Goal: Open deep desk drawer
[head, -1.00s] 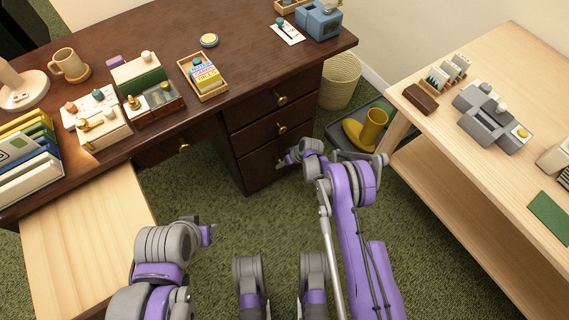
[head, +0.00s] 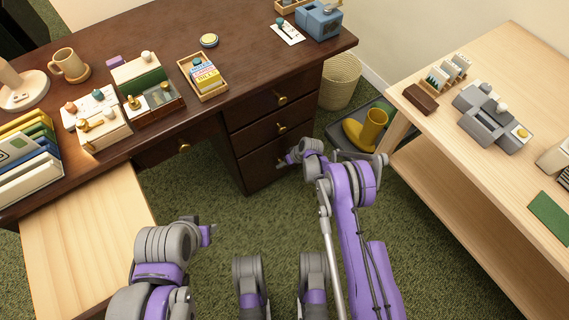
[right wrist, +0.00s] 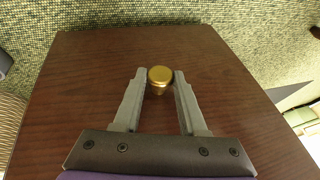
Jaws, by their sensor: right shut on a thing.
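The dark wooden desk has a stack of drawers on its right side. The deep bottom drawer (head: 257,170) looks about flush with the desk front. Its brass knob (right wrist: 160,76) sits between my fingertips in the right wrist view, in front of the brown drawer face (right wrist: 100,75). My right gripper (head: 283,161) is shut on this knob. In the head view the gripper largely hides the knob. My left gripper (head: 211,232) is low over the carpet, away from the drawers, and its fingers are too small to read.
Two upper drawers show brass knobs (head: 281,99). A wicker basket (head: 341,80) and a grey tray with a yellow boot (head: 368,130) stand right of the drawers. A light wooden table (head: 490,165) bounds the right side. Green carpet (head: 235,205) before the drawers is clear.

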